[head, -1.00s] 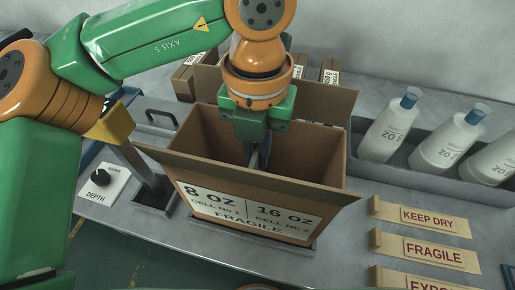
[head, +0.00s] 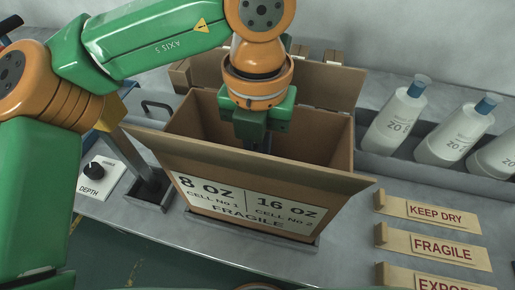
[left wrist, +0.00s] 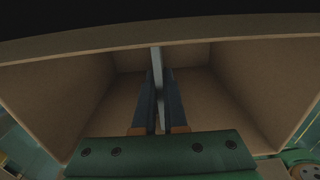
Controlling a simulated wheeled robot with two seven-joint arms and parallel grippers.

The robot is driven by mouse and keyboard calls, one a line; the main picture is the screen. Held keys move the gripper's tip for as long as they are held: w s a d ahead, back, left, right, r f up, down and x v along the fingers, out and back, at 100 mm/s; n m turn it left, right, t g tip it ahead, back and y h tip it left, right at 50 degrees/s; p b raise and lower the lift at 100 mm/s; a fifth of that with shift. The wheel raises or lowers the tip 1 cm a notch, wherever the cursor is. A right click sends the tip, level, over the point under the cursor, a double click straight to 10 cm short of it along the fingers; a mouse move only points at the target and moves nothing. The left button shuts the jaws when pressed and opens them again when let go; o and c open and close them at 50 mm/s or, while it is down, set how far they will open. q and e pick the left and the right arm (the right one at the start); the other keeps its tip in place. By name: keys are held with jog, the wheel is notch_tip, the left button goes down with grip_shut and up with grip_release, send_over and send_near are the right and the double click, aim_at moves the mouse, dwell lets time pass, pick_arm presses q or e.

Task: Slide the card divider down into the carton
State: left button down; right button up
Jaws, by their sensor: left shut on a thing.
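The open brown carton (head: 190,150) stands upright in the middle of the head view. Its front label reads 8 OZ, cell 1, and 16 OZ, cell 2. My left gripper (left wrist: 160,100) reaches down into the carton's mouth, with its fingers inside the walls. It is shut on the card divider (left wrist: 156,60), which shows edge-on as a thin pale grey strip between the dark fingers in the left wrist view. In the head view the gripper and front flap hide nearly all of the divider. Its lower edge is hidden. My right gripper is not in view.
White bottles with blue caps (head: 396,122) lie in a grey trough at the right. Label blocks, among them KEEP DRY (head: 430,211) and FRAGILE (head: 438,246), lie at the front right. The carton's front flap (head: 250,165) sticks outward.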

aim_at(257, 176)
pick_arm(q)
jog(key=shift+f, duration=0.35)
jog(key=shift+s+f, duration=0.1)
jog(key=shift+s, duration=0.1)
jog(key=c, duration=0.9)
grip_release()
jog(key=shift+s+a+b, duration=0.1)
jog(key=shift+b, duration=0.2)
notch_tip(257, 176, up, 7)
jog(key=shift+f+p, duration=0.1)
jog(key=shift+p, duration=0.4)
jog(key=shift+r, duration=0.4)
